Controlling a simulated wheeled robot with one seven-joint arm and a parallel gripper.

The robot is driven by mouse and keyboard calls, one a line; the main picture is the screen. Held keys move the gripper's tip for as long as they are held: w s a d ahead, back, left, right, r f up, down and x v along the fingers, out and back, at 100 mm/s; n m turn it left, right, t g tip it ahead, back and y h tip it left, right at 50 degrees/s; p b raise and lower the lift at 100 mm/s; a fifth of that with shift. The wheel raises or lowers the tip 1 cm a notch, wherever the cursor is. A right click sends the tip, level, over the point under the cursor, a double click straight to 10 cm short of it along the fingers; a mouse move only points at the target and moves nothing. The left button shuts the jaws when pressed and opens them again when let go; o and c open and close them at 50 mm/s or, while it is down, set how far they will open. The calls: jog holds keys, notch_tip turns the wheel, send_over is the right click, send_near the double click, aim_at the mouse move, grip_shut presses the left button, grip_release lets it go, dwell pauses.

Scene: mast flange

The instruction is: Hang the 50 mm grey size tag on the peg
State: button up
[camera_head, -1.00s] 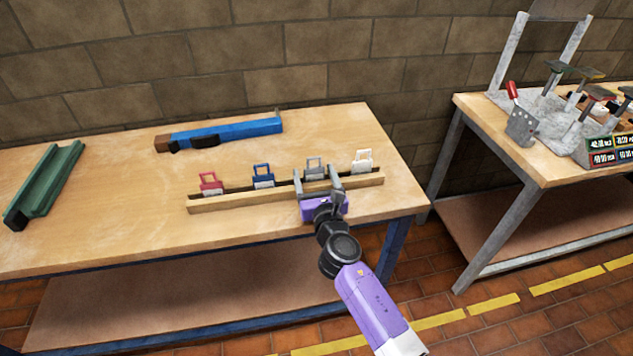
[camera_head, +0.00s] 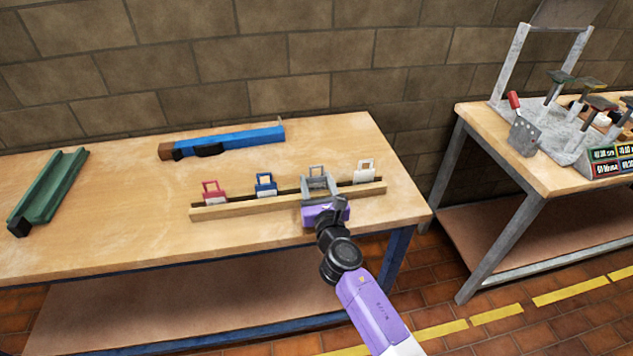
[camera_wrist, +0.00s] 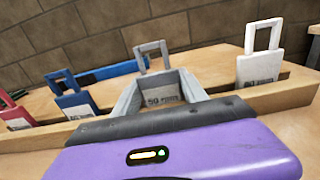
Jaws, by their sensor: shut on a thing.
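The grey size tag (camera_head: 318,171) stands in the wooden rack on the left bench, between the blue and white tags. In the wrist view the grey tag (camera_wrist: 163,88) shows a square loop on top and a "50 mm" label. My gripper (camera_head: 318,184) is shut on the grey tag's body, one finger on each side, as the wrist view shows at the gripper (camera_wrist: 160,95). The tag's lower edge is hidden behind the gripper. I cannot tell which part in view is the peg.
A red tag (camera_head: 214,192), a blue tag (camera_head: 265,185) and a white tag (camera_head: 365,172) share the rack (camera_head: 250,207). A blue bar and a green channel lie on the bench. The right bench (camera_head: 480,125) bears a grey metal stand with several upright posts and number plates.

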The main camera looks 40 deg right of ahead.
jog(key=shift+r+p, duration=2.75)
jog(key=shift+r, duration=0.1)
